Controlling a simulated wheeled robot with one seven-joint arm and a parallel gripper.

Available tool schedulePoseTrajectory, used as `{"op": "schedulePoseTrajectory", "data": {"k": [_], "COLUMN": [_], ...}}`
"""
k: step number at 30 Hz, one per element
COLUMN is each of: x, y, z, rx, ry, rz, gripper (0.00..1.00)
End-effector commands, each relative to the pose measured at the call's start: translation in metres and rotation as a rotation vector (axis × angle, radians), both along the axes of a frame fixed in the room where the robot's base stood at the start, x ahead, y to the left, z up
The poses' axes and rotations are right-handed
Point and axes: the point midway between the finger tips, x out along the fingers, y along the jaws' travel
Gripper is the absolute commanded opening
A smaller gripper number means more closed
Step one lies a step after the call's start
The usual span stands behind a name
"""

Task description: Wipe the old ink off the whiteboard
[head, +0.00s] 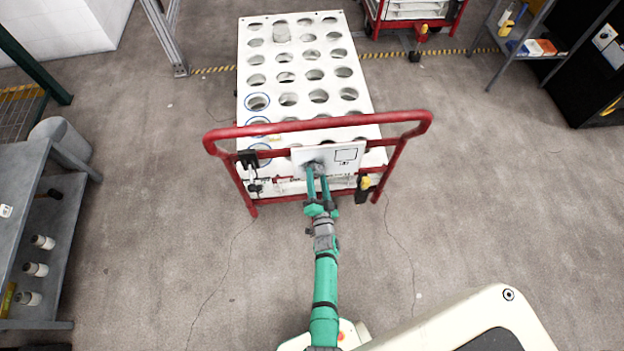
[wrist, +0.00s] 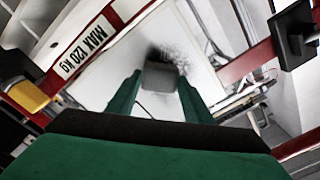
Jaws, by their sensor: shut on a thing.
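The whiteboard (head: 346,157) is a small white panel on the red-handled end of the cart. It bears a black drawn square with a mark on its right half. In the wrist view the whiteboard (wrist: 190,38) shows a dark smudge of ink just beyond my fingertips. My gripper (head: 316,172) is in front of the board's left part. In the wrist view my gripper (wrist: 160,84) is shut on a grey block-shaped eraser (wrist: 160,77), which is at the board beside the smudge. I cannot tell whether the eraser touches the board. Part of the smudge is hidden behind it.
The cart (head: 318,78) has a white top with rows of round holes and a red handle (head: 320,126) arching above the board. A yellow-and-black item (head: 364,187) hangs right of the board. A grey bench (head: 22,205) with several white rolls stands left. The floor at right is clear.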

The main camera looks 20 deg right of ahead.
Motion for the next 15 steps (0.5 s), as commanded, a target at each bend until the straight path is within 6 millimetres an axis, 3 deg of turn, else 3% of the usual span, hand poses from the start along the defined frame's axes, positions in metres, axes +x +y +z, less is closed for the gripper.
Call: {"op": "schedulePoseTrajectory", "data": {"k": [15], "x": [-0.007], "y": [-0.026], "z": [0.001], "rx": [-0.002], "ry": [-0.002], "rz": [-0.002], "gripper": [0.28]}}
